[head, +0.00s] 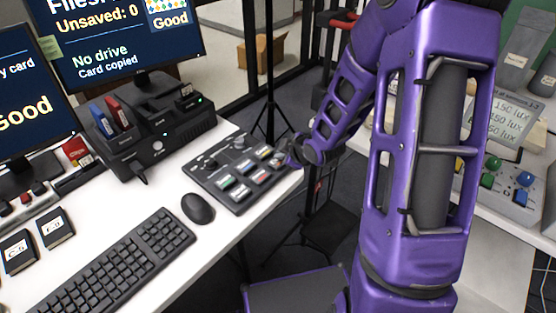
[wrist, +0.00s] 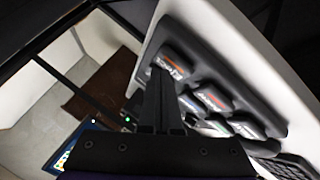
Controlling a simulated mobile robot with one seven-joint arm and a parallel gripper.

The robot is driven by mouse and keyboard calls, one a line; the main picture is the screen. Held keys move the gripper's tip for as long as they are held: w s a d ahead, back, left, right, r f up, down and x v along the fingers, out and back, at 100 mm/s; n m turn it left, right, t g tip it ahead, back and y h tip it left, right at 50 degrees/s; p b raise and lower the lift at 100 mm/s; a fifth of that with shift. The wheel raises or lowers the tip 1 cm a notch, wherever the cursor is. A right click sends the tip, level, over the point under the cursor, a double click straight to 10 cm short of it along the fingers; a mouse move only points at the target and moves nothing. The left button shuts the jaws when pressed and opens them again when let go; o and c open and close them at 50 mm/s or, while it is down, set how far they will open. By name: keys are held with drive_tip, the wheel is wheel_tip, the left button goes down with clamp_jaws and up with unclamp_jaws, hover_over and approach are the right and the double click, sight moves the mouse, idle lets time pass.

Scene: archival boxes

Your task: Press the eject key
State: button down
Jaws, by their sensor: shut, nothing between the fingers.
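A dark grey control panel (head: 212,168) with several coloured, labelled keys lies on the white desk. My gripper (head: 281,160) is at the panel's right end, over its far right key, and is shut and empty. In the wrist view my shut fingertips (wrist: 160,72) are at a dark key with a red-and-white label (wrist: 174,64), touching it or just above it; I cannot tell which. A second key with a red label (wrist: 214,98) and further keys lie to its right. The labels are too blurred to read, so I cannot tell which is the eject key.
A black dock (head: 150,125) with red and blue cartridges stands left of the panel. A mouse (head: 197,208) and keyboard (head: 118,262) lie in front. A monitor (head: 110,50) reads "No drive, Card copied".

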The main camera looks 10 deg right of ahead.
drive_tip(key=shift+f, duration=0.45)
idle(0.3)
drive_tip(key=shift+r, duration=0.1)
drive_tip(key=shift+r+p, duration=0.7)
drive_tip(key=shift+r, duration=0.1)
wheel_tip(320, 180, up, 5)
drive_tip(key=p, duration=0.4)
drive_tip(key=shift+w, duration=0.1)
idle(0.9)
